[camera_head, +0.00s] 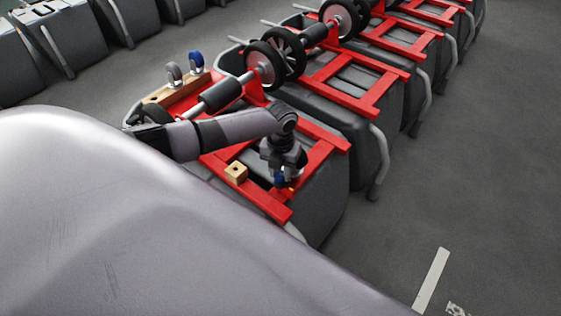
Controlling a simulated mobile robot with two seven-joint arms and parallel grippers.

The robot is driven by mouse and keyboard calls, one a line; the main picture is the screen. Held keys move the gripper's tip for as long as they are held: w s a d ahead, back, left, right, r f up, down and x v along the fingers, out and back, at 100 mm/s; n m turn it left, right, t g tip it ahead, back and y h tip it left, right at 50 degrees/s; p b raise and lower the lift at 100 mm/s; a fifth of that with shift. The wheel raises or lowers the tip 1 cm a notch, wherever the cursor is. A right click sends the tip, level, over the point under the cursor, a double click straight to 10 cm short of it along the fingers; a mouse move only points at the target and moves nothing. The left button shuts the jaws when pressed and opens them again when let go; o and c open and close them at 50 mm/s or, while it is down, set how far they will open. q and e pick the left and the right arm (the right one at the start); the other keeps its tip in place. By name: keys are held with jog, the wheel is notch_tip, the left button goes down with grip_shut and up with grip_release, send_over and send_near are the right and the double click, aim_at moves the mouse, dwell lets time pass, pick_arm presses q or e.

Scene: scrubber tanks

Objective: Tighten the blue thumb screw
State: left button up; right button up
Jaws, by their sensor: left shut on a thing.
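The blue thumb screw (280,181) shows as a small patch of blue at the near right part of the red frame (272,206) on the nearest grey tank. My left gripper (284,174) points down from my arm and is shut on the thumb screw. The fingers cover most of the screw, so its seating cannot be told. A small yellow-orange spot shows beside the fingertips. My right gripper is not in view.
A small wooden block (236,172) sits on the red frame left of my gripper. More tanks with wheels (286,50) line up behind. Grey floor (480,170) at right is mostly clear.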

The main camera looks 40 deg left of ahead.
pick_arm(q)
jog(key=shift+w+r+m, duration=0.15)
jog(key=shift+m, duration=0.85)
jog(key=shift+m+b, duration=0.65)
jog(key=shift+m, duration=0.15)
jog(key=shift+m+b, duration=0.95)
jog(key=shift+m, duration=0.05)
jog(key=shift+m+b, duration=0.7)
jog(key=shift+r, duration=0.1)
jog(key=o, duration=1.1)
jog(key=shift+c, duration=0.2)
